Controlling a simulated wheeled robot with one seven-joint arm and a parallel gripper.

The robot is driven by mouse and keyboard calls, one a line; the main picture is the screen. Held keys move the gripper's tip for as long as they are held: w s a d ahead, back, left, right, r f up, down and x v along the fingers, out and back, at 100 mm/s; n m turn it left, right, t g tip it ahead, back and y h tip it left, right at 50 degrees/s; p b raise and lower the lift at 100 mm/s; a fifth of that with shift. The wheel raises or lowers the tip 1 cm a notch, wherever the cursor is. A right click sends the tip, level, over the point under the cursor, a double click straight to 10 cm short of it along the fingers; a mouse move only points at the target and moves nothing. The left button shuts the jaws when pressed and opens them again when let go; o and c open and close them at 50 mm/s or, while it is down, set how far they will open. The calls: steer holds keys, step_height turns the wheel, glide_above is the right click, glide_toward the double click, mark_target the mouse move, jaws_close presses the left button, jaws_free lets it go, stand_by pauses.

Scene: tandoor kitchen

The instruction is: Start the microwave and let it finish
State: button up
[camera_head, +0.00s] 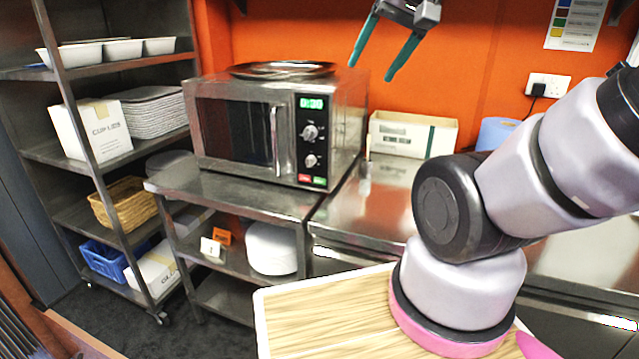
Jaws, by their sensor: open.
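The microwave (238,128) is a steel box on a metal stand, left of centre. Its door is shut, with a vertical handle on the door's right side. The control panel on its right has a green display (312,103) reading 0:30, two round knobs, and a red and a green button (319,181) at the bottom. My gripper (373,72) is at the top of the view, right of the microwave and above its height. Its two green fingers are apart, with nothing between them. The upper part of the gripper is cut off by the frame edge.
Round metal trays (283,69) lie on top of the microwave. A white carton (411,135) and a blue roll (496,132) stand on the steel counter to the right. A shelf rack (59,74) with boxes and dishes stands at left. The counter front is partly hidden by my arm.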

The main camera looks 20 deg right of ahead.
jaws_close()
stand_by(1.5)
